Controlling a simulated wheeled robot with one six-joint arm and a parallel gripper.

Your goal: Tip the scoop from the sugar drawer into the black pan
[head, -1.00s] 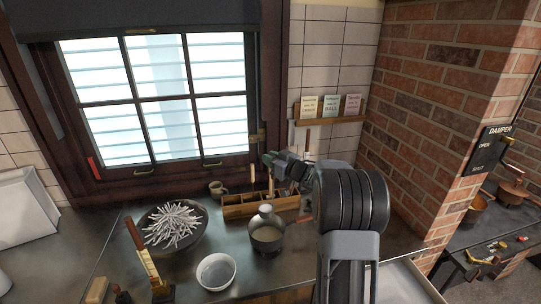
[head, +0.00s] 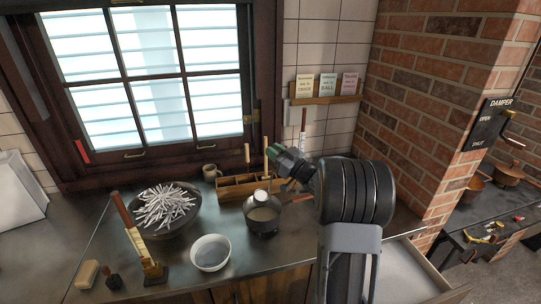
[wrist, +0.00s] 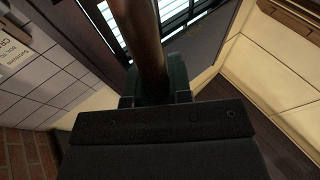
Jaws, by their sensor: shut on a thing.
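My gripper (head: 276,157) is above the counter, to the right of the window. Its green fingers are shut on a brown wooden handle, the scoop's handle (wrist: 145,42) in the wrist view. In the head view the pale scoop head (head: 260,195) shows as a small bright shape over the back of the black pan (head: 263,226). Pale material shows inside the pan. I cannot tell whether any is left in the scoop. The sugar drawer (head: 408,273) appears to be the open one at the lower right, partly hidden by my arm.
A wooden box (head: 232,190) stands just behind the pan. A dark bowl of white sticks (head: 165,208) and a white bowl (head: 210,253) stand to the left. A mug (head: 209,172) is near the window. A brick pillar (head: 440,110) rises at the right.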

